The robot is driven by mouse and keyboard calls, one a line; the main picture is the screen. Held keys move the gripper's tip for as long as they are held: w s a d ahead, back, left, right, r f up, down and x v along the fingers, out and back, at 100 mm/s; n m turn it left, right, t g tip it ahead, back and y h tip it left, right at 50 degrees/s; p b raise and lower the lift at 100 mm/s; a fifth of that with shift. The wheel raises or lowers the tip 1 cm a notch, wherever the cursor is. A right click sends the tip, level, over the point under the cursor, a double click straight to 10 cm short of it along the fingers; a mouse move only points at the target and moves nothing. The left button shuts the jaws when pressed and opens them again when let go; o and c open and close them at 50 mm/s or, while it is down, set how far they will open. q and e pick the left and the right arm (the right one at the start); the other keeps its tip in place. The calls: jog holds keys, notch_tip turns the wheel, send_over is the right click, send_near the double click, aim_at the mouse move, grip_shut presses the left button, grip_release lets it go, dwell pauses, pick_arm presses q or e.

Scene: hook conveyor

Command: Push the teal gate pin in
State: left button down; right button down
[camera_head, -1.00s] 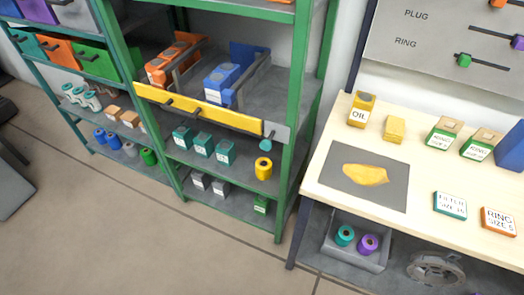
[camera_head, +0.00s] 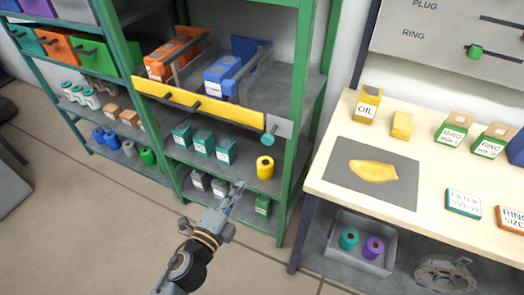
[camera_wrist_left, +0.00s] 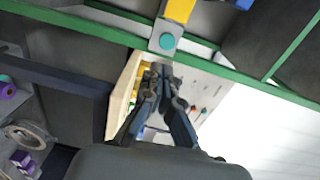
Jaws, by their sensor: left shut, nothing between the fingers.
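The teal gate pin (camera_head: 268,138) sticks out of a grey plate (camera_head: 280,125) at the right end of the yellow gate bar (camera_head: 200,101) on the green shelf. In the left wrist view, the round teal pin head (camera_wrist_left: 167,41) shows on its grey plate, beyond my fingertips and apart from them. My left gripper (camera_head: 238,188) is shut and empty, below and left of the pin in the head view. It also shows in the left wrist view (camera_wrist_left: 158,72). My right gripper is not in view.
An orange box (camera_head: 172,56) and a blue box (camera_head: 230,74) stand behind the bar. Teal boxes and a yellow spool (camera_head: 264,167) stand on the shelf below. A green shelf post (camera_head: 300,130) rises right of the pin. The wooden table (camera_head: 330,200) stands further right.

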pick_arm(q)
jog(key=shift+d+r, duration=0.15)
jog(key=shift+r, duration=0.45)
jog(key=p, duration=0.2)
send_near(267, 142)
jog(key=x, duration=0.6)
jog(key=shift+w, duration=0.55)
jog(key=shift+d, duration=0.1)
